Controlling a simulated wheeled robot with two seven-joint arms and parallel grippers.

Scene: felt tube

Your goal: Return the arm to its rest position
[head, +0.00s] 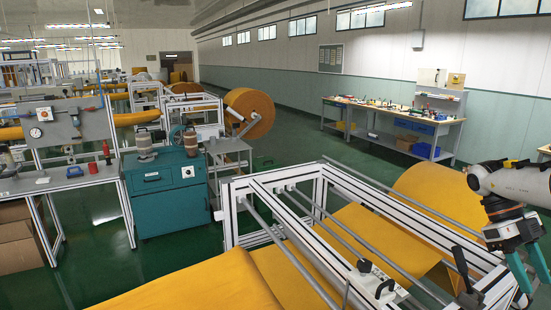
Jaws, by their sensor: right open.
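My right arm comes in at the right edge. Its right gripper (527,268), with teal fingers, is open and hangs pointing down at the right end of the aluminium frame (300,177). I see nothing between its fingers. Part of it is cut off by the picture edge. My left gripper is not in view. Yellow-orange felt (345,235) runs through the frame under its metal bars, and a thick felt roll (430,190) lies behind the frame at the right. I cannot tell whether the gripper touches the frame.
A teal cabinet (165,200) with spools on top stands left of the frame. A workbench (395,122) with tools and blue bins stands along the back wall. Another orange felt roll (250,112) is mounted at mid-distance. Green floor (300,140) between them is open.

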